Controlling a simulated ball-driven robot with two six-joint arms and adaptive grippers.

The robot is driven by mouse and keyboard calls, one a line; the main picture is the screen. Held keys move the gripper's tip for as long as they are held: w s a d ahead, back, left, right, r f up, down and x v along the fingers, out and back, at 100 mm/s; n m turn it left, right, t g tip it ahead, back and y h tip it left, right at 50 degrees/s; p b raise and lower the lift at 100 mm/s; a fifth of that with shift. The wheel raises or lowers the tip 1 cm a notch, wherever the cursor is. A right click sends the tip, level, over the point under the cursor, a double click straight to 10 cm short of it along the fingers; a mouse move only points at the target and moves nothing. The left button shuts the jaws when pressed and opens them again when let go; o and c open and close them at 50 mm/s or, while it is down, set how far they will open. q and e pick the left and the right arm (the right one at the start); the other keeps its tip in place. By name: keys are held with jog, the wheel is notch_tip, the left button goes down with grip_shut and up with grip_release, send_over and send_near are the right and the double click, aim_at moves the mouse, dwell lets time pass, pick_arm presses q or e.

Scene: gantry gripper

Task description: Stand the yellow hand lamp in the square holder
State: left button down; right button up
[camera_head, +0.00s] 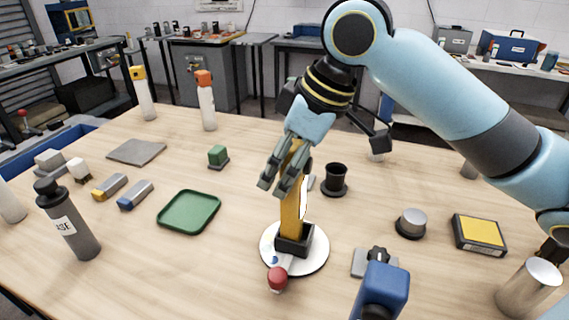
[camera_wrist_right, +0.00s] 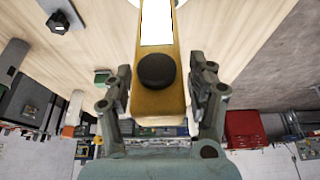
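The yellow hand lamp (camera_head: 290,212) stands close to upright, its lower end inside the black square holder (camera_head: 294,244) on a round white plate (camera_head: 318,258). How deep it sits in the holder is hidden. My right gripper (camera_head: 284,180) is around the upper part of the lamp, with a finger on either side. In the right wrist view, the lamp (camera_wrist_right: 158,103), with its black round knob and white panel, lies between the fingers of the gripper (camera_wrist_right: 160,90). My left gripper is not in view.
A red-ended item (camera_head: 278,279) lies at the plate's front edge. A blue object (camera_head: 381,290) stands front right. A black cup-like part (camera_head: 335,180) and a grey knob (camera_head: 411,222) stand to the right. A green tray (camera_head: 189,212) lies left, with bare table between it and the plate.

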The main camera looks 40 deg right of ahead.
jog(key=p+v, duration=0.4)
jog(key=v, duration=0.8)
jog(key=shift+r, duration=0.1)
dwell(0.7)
